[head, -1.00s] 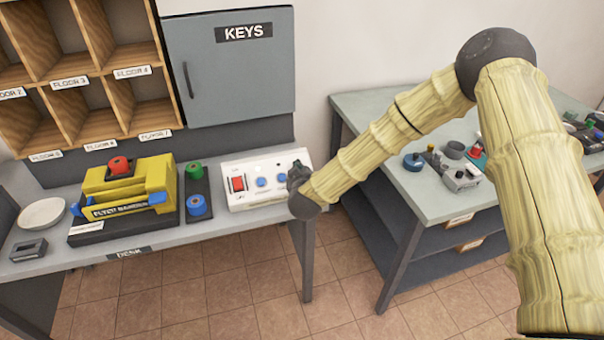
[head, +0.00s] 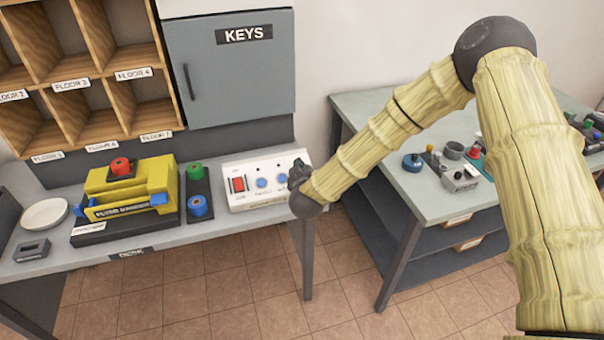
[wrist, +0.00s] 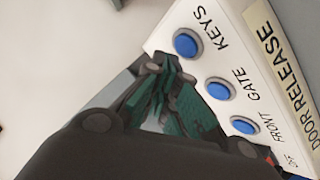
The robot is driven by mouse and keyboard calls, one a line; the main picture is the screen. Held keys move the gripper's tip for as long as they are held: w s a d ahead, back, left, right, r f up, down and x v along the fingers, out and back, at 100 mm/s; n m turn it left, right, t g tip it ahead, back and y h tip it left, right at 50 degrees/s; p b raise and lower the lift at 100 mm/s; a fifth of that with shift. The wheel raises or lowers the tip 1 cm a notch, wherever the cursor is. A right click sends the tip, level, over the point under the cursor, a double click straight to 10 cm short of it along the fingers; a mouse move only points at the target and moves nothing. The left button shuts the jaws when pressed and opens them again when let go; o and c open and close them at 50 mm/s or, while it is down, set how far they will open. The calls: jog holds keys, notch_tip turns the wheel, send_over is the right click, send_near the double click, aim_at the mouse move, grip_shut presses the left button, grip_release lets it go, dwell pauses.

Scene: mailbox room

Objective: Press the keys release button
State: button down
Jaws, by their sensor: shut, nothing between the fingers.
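The white door release panel (head: 236,203) sits on the grey desk, with a red switch (head: 238,185) at its left and blue buttons in a row. In the wrist view the KEYS button (wrist: 187,43) is blue, beside its printed label, with the GATE button (wrist: 219,89) and the FRONT button (wrist: 244,125) below it. My gripper (head: 298,172) is at the panel's right end and hides the KEYS button in the head view. In the wrist view my gripper (wrist: 160,72) is shut and empty, its tips just left of and below the KEYS button, with no contact visible.
A closed grey KEYS cabinet (head: 235,80) hangs above the panel, beside a wooden mail shelf (head: 85,65). Left of the panel are a green-and-blue-button box (head: 198,188) and a yellow device (head: 160,172). A second table (head: 365,105) stands to the right.

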jog(key=r+p, duration=0.1)
jog(key=s+r+p, duration=0.1)
jog(key=s+r, duration=0.1)
jog(key=r, duration=0.1)
jog(key=shift+d+r+p, duration=0.1)
jog(key=shift+d+p, duration=0.25)
jog(key=shift+p, duration=0.05)
dwell(0.4)
jog(key=s+d+f+m+g, duration=0.2)
jog(key=s+d+f+g, duration=0.25)
jog(key=s+f, duration=0.7)
jog(key=s+d+f+m+g, duration=0.1)
jog(key=s+d+f+g, duration=0.2)
jog(key=s+d+f, duration=0.55)
jog(key=s+d+f+m+g, duration=0.2)
jog(key=s+d, duration=0.1)
jog(key=s, duration=0.7)
jog(key=s+d+f+m+g, duration=0.1)
jog(key=s+d+f+g, duration=0.1)
jog(key=s, duration=0.8)
jog(key=s+d+f+m+g+h, duration=0.1)
jog(key=s+d, duration=0.4)
jog(key=s, duration=0.5)
jog(key=shift+s+f+m+g, duration=0.35)
jog(key=shift+f+m+g, duration=0.4)
jog(key=shift+m+g, duration=0.1)
jog(key=c, duration=2.2)
grip_release()
jog(key=shift+d, duration=0.1)
